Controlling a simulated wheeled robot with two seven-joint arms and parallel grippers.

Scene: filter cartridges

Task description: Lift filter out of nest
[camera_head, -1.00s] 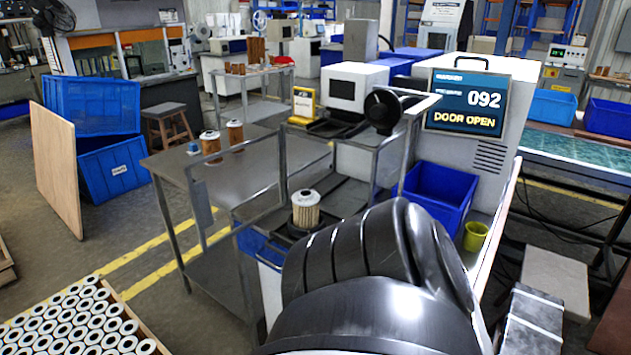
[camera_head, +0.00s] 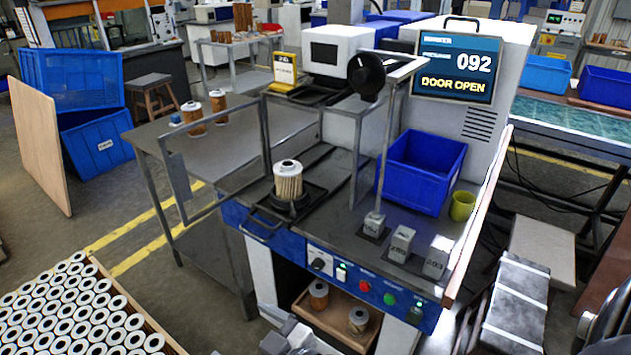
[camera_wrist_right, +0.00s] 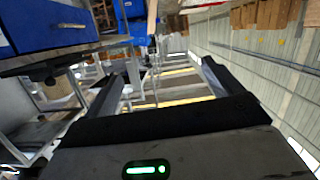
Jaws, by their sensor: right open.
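The filter (camera_head: 288,181), a pale pleated cartridge with a white top cap, stands upright in the dark nest (camera_head: 312,192) on the bench. The nest has a dark handle at its front. My right gripper (camera_wrist_right: 172,70) shows in the right wrist view. Its two dark fingers are wide apart, with nothing between them, and the filter is not visible there. No gripper is near the filter in the head view. My left gripper cannot be made out; only cut-off grey metal parts show along the bottom edge.
The machine display (camera_head: 456,70) reads "DOOR OPEN". A tray (camera_head: 339,324) with two filters sits below.

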